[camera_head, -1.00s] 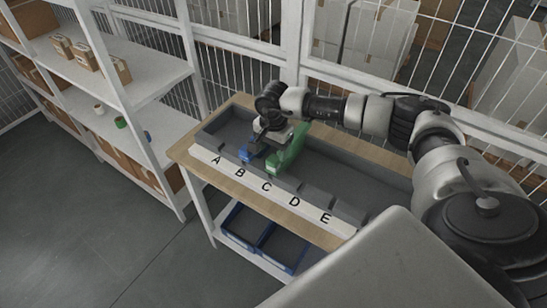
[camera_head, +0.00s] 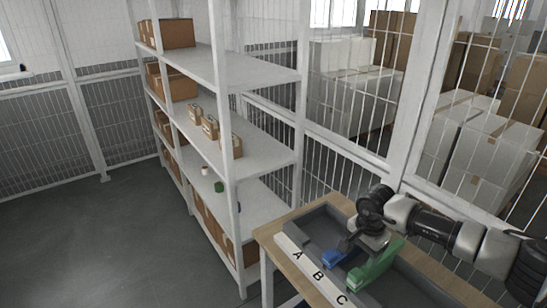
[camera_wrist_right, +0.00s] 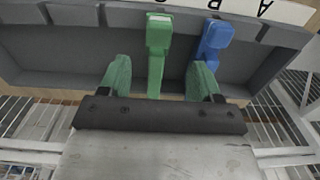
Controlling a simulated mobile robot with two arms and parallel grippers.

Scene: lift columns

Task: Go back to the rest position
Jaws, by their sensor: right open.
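My right gripper (camera_head: 364,248) is over the grey tray on the table, near a blue item (camera_head: 336,258) and a green item (camera_head: 374,270). In the right wrist view its two green fingers (camera_wrist_right: 160,64) are spread apart. There the green item (camera_wrist_right: 158,45) shows between the finger lines, with a visible gap on each side. The blue item (camera_wrist_right: 214,38) shows beyond the right-hand finger. The fingertips are hard to make out in the head view. My left gripper is not in view.
The wooden table (camera_head: 275,236) carries the grey tray (camera_head: 300,222) and a white strip (camera_head: 306,270) lettered A, B, C. A white shelf rack (camera_head: 262,150) with small boxes stands left of it. A mesh fence (camera_head: 345,160) is behind. Floor (camera_head: 110,235) at left is clear.

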